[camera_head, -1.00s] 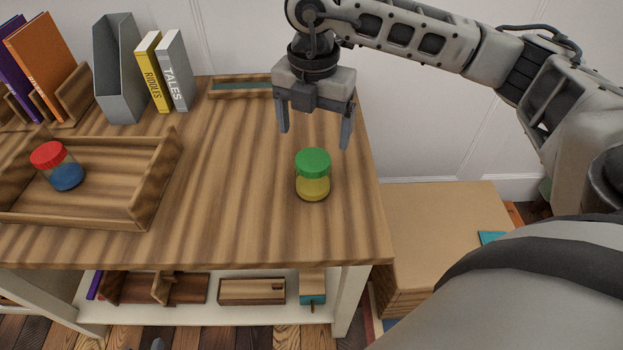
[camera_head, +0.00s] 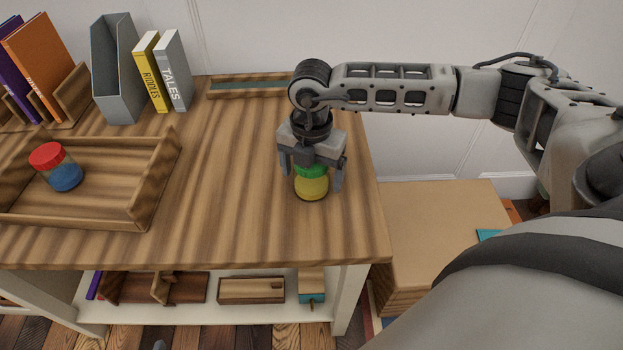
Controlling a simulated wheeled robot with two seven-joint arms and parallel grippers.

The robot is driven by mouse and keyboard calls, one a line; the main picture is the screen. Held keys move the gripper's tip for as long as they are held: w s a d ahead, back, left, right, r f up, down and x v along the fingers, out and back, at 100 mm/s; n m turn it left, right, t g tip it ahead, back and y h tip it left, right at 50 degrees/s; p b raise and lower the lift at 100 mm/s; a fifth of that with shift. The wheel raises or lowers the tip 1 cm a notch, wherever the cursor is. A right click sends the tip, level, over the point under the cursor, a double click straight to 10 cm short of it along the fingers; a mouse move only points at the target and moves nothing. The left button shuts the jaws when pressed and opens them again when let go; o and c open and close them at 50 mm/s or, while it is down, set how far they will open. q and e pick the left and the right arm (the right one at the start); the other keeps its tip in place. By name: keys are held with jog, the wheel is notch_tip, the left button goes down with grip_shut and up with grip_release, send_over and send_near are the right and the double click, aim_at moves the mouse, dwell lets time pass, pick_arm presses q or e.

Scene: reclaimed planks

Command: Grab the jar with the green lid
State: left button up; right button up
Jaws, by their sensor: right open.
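The jar with the green lid (camera_head: 311,186) stands upright near the right end of the wooden table, with yellow contents. My right gripper (camera_head: 310,177) is over it from above, pointing down and open. One finger is at the left of the jar and the other at its right. The palm hides the top of the green lid. I cannot tell whether the fingers touch the jar.
A jar with a red lid (camera_head: 56,167) and blue contents is in a wooden tray (camera_head: 143,193) at the left. Books (camera_head: 174,72), a grey file holder (camera_head: 117,75) and a shallow tray (camera_head: 237,86) stand at the back. The tabletop (camera_head: 225,165) between tray and green-lidded jar is clear.

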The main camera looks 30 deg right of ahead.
jog(key=c, duration=1.1)
jog(key=shift+c, duration=0.2)
jog(key=shift+r, duration=0.15)
